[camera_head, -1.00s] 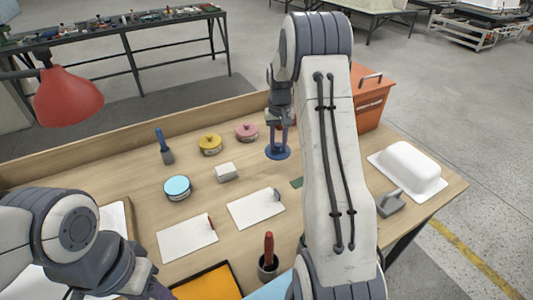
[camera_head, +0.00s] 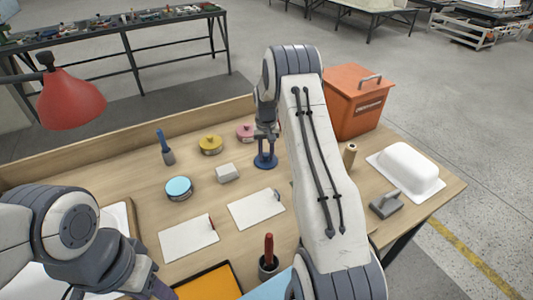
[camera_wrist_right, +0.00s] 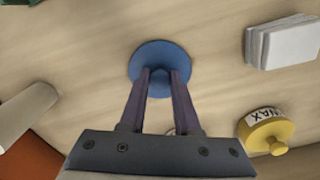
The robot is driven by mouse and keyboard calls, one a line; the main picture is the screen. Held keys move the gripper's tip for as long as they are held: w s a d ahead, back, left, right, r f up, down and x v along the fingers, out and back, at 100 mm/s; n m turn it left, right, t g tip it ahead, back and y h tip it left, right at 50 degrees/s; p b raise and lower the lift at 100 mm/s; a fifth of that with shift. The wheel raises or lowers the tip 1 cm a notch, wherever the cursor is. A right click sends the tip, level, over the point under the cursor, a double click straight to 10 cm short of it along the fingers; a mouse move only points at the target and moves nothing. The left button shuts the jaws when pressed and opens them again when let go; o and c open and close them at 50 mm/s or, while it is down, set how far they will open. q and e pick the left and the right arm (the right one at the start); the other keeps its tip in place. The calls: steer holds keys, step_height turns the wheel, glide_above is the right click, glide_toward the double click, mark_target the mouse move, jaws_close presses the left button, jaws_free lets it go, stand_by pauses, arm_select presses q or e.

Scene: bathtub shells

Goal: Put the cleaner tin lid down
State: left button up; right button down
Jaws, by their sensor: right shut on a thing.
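A round blue lid (camera_head: 265,161) with a knob is in my right gripper (camera_head: 266,151), over the middle back of the table. In the right wrist view the gripper (camera_wrist_right: 160,80) is shut on the knob of the lid (camera_wrist_right: 158,55), and the disc lies flat below the fingers. I cannot tell if the lid touches the table. A round tin with a light blue top face (camera_head: 178,187) stands to its left, apart from it. My left gripper (camera_head: 158,288) is at the bottom edge, mostly cut off.
A yellow-lidded wax tin (camera_head: 210,144), a pink tin (camera_head: 245,132) and a white block (camera_head: 227,173) stand nearby. White sheets (camera_head: 188,238) lie in front. An orange box (camera_head: 360,100), a spool (camera_head: 349,155) and a white dish (camera_head: 408,170) are right. Bare wood surrounds the lid.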

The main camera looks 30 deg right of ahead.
mark_target(266, 155)
steer(key=c, duration=0.6)
jaws_free()
steer(key=shift+f, duration=0.1)
steer(key=shift+r, duration=0.2)
step_height(266, 155, up, 12)
steer(key=b, duration=0.1)
steer(key=s+a+r+n, duration=0.2)
steer(key=a, duration=0.5)
steer(key=s+a+r+n, duration=0.1)
steer(key=a+r, duration=0.1)
steer(key=a, duration=0.5)
steer(key=s+a+r+n, duration=0.3)
steer(key=s+a+n, duration=0.1)
steer(key=s+a, duration=0.75)
steer(key=s+a+f+n, duration=0.1)
steer(key=s+a+n, duration=0.1)
steer(key=s, duration=0.4)
steer(key=s+a+n, duration=0.1)
steer(key=s+a, duration=0.1)
steer(key=s, duration=0.5)
steer(key=s+a+f+n+y, duration=0.1)
steer(key=s+a+n, duration=0.1)
steer(key=s, duration=0.5)
steer(key=shift+a+f+n, duration=0.25)
steer(key=shift+f+n, duration=0.05)
